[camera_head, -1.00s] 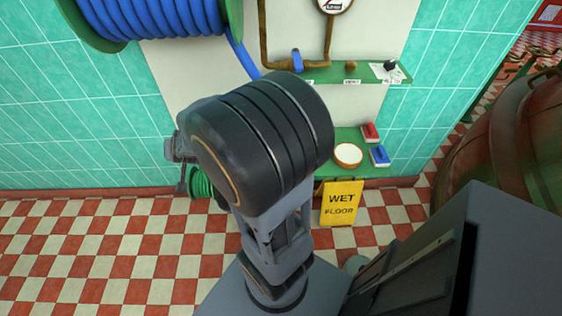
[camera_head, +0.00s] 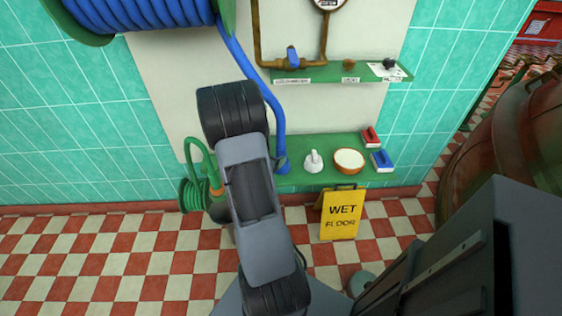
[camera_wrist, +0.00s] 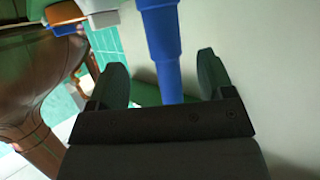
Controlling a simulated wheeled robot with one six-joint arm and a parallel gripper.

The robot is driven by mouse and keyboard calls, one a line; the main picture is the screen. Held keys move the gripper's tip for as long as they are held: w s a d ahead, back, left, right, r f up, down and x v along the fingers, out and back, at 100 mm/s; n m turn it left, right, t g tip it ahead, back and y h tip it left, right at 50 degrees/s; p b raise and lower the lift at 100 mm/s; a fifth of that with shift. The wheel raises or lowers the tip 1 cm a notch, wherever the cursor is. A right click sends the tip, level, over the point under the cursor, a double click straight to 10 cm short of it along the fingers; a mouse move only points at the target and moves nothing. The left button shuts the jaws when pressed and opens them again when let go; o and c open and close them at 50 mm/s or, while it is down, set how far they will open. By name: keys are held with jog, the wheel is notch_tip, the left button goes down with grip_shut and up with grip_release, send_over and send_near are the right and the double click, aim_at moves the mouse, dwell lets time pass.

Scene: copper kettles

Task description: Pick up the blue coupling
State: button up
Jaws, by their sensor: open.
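The blue coupling (camera_head: 282,164) is at the lower end of the blue hose (camera_head: 274,100), at the lower green shelf in the head view. In the wrist view a stepped blue piece (camera_wrist: 161,35), which looks like this coupling, stands across the picture between my open fingers. My gripper (camera_wrist: 162,66) is open, with one dark finger on each side of the blue piece. I see a gap on both sides and cannot tell the depth. In the head view my arm hides the gripper.
The lower green shelf (camera_head: 320,179) also holds a white spouted piece (camera_head: 313,161), a round bowl (camera_head: 348,160), and red (camera_head: 370,137) and blue (camera_head: 381,160) brushes. A yellow wet-floor sign (camera_head: 341,214) stands below.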

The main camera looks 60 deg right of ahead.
aim_at(278, 153)
jog(key=shift+b+x, duration=0.6)
jog(key=shift+x, duration=2.8)
jog(key=shift+w, duration=0.2)
jog(key=c, duration=0.9)
